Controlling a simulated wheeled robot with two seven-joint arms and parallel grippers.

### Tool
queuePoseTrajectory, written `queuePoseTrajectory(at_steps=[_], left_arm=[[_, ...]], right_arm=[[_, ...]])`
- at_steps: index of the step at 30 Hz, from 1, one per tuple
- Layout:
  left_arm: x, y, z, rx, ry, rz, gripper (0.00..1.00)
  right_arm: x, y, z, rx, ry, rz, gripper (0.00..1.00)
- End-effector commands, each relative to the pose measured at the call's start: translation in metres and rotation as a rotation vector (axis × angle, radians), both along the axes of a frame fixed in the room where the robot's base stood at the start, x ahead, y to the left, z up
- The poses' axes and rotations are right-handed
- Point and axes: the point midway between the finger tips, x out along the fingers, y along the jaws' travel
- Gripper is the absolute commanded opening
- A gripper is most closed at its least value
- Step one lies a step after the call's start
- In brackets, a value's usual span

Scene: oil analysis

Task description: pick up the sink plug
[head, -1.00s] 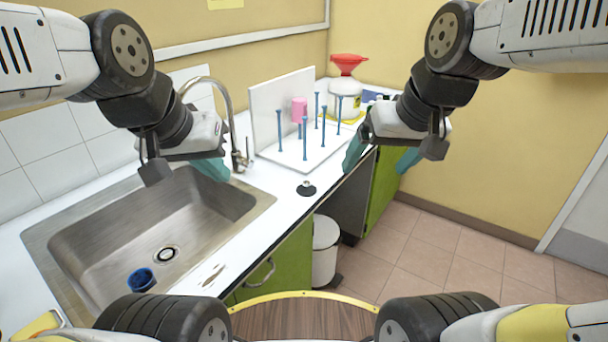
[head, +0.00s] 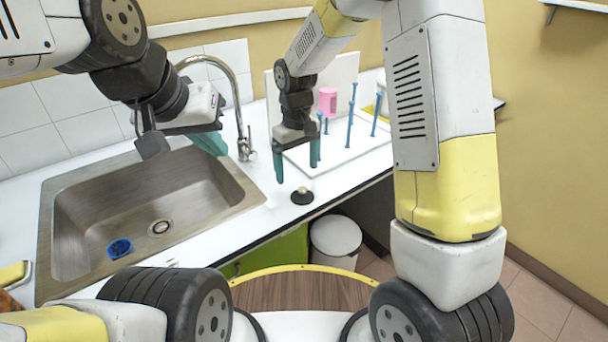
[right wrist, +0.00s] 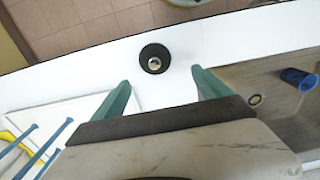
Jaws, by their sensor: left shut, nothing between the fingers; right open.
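The sink plug (head: 302,196) is a small black disc with a light metal knob. It lies on the white counter between the sink and the peg rack. It also shows in the right wrist view (right wrist: 155,59), beyond the fingertips and between their lines. My right gripper (head: 297,173) is open and empty, fingers pointing down, just behind and above the plug. Its teal fingers (right wrist: 161,78) are spread wide in the right wrist view. My left gripper (head: 210,143) is shut and empty above the back of the sink.
The steel sink (head: 85,220) holds a blue cup (head: 120,248). A tap (head: 243,130) stands behind it. A white rack (head: 352,155) with blue pegs and a pink container (head: 328,100) stands right of my right gripper. A white bin (head: 336,240) is below the counter edge.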

Motion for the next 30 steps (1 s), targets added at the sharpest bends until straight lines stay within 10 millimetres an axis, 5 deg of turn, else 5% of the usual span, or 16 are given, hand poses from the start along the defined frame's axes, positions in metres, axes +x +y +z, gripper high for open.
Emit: queuePoseTrajectory(at_steps=[16, 25, 30], left_arm=[[0.0, 0.0, 0.0, 0.0, 0.0, 0.0, 0.0], [0.0, 0.0, 0.0, 0.0, 0.0, 0.0, 0.0], [0.0, 0.0, 0.0, 0.0, 0.0, 0.0, 0.0]], right_arm=[[-0.005, -0.013, -0.069, -0.002, 0.004, -0.001, 0.87], [-0.004, -0.013, -0.074, 0.001, 0.001, -0.002, 0.87], [-0.004, -0.013, -0.074, 0.001, 0.001, -0.002, 0.58]])
